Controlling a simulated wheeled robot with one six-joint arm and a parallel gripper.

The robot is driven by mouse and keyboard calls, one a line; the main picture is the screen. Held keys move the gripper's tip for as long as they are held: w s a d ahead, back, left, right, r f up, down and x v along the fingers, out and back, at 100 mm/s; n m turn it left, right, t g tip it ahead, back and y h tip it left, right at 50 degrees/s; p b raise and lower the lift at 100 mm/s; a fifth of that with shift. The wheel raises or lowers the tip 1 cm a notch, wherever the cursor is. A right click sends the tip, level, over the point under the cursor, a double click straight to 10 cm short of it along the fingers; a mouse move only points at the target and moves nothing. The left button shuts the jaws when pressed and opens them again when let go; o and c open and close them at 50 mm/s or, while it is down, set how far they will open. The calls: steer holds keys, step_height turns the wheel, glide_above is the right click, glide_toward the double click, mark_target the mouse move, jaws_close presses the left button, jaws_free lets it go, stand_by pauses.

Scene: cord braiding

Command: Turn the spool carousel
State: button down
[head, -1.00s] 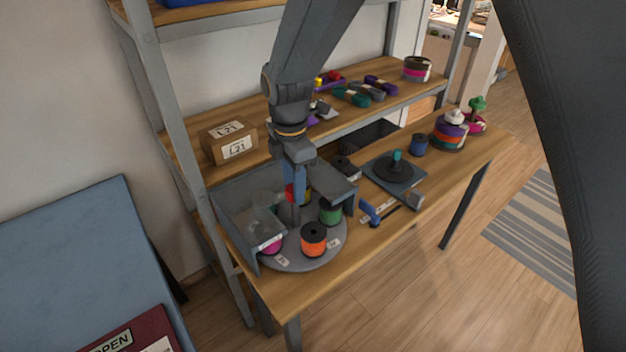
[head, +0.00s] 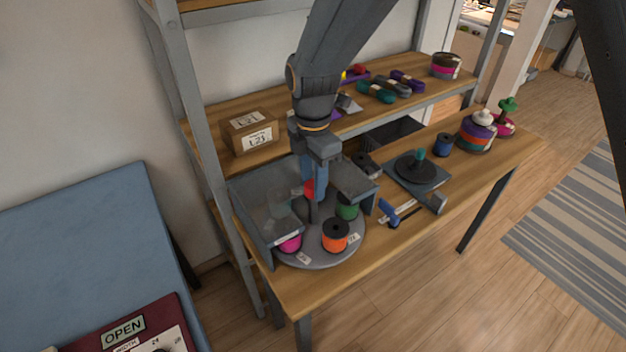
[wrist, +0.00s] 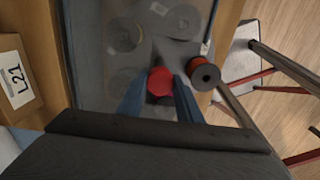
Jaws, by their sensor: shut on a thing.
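The spool carousel (head: 318,258) is a round grey turntable at the near left end of the bench. An orange spool (head: 335,237), a magenta spool (head: 290,243) and a green spool (head: 347,208) stand on it. My gripper (head: 314,196) points down over its middle. In the wrist view, a red knob (wrist: 160,80) sits between the two blue fingers of my gripper (wrist: 160,90), which is shut on it. The knob's red also shows beside the fingers in the head view (head: 308,188). The orange spool shows in the wrist view (wrist: 204,74). Other spools are blurred behind a clear cover (head: 280,203).
A grey guard (head: 250,222) encloses the carousel's left and back. A blue-handled tool (head: 389,212) and a dark round stand (head: 416,168) lie to its right. A shelf with a cardboard box (head: 250,134) rises behind. Floor is free in front of the bench.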

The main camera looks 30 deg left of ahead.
steer(key=c, duration=1.3)
jaws_free()
steer(key=shift+w+r, duration=0.1)
steer(key=shift+w, duration=0.1)
steer(key=shift+o, duration=0.2)
steer(key=shift+s, duration=0.1)
steer(key=shift+r+b, duration=1.1)
steer(key=shift+r, duration=2.75)
